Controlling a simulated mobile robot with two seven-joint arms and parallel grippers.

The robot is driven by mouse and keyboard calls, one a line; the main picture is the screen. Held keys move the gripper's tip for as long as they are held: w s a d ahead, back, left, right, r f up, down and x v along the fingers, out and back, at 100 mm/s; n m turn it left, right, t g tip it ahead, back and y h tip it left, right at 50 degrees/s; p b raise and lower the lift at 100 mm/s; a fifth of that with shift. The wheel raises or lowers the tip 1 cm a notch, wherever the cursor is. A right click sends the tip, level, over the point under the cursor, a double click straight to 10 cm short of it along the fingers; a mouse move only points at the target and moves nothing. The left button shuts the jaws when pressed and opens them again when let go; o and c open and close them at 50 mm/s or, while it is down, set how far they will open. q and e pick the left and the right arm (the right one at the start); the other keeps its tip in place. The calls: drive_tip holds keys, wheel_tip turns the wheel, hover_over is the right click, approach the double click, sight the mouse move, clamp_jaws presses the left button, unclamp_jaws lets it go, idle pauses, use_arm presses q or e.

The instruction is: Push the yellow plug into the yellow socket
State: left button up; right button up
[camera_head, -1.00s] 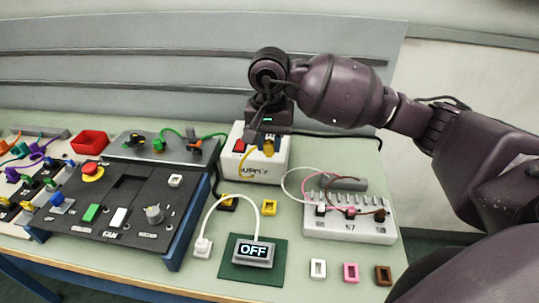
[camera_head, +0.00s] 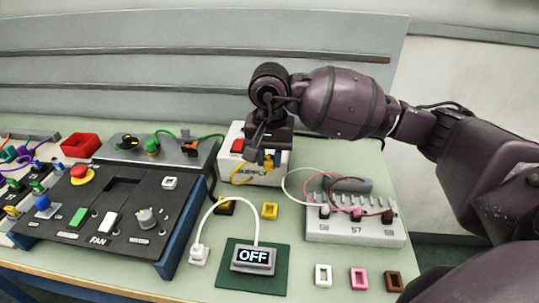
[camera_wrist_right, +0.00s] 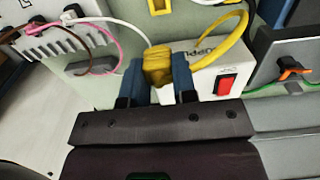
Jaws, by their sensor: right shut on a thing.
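The yellow plug (camera_head: 268,161) is held in my right gripper (camera_head: 262,156), in front of the white supply box (camera_head: 231,165). In the right wrist view the plug (camera_wrist_right: 158,62) sits between the two blue fingers of the gripper (camera_wrist_right: 159,78), which are shut on it. A yellow cable (camera_wrist_right: 233,43) loops from the plug towards the supply box. A small yellow square frame (camera_head: 269,205), which looks like the yellow socket, lies on the table in front of the box, apart from the plug. Its edge also shows in the right wrist view (camera_wrist_right: 161,12). My left gripper is out of view.
A grey-white terminal block (camera_head: 355,234) with several cables stands to the right. A display reading OFF (camera_head: 254,257) is in front, with white, pink and brown frames (camera_head: 359,279) nearby. A dark control panel (camera_head: 100,235) stands to the left, and a red bin (camera_head: 80,146) behind.

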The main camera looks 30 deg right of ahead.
drive_tip(key=shift+w+a+f, duration=0.1)
drive_tip(key=shift+w+a, duration=0.15)
use_arm(q)
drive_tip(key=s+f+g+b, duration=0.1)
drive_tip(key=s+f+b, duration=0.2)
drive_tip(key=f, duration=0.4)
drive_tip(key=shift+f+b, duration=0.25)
drive_tip(key=shift+b, duration=0.65)
use_arm(e)
drive_tip(key=w+a+f, duration=0.1)
drive_tip(key=w+a, duration=0.5)
drive_tip(key=a, duration=0.3)
drive_tip(key=shift+w, duration=0.4)
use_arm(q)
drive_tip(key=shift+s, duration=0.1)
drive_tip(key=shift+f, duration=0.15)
use_arm(e)
drive_tip(key=shift+f, duration=0.1)
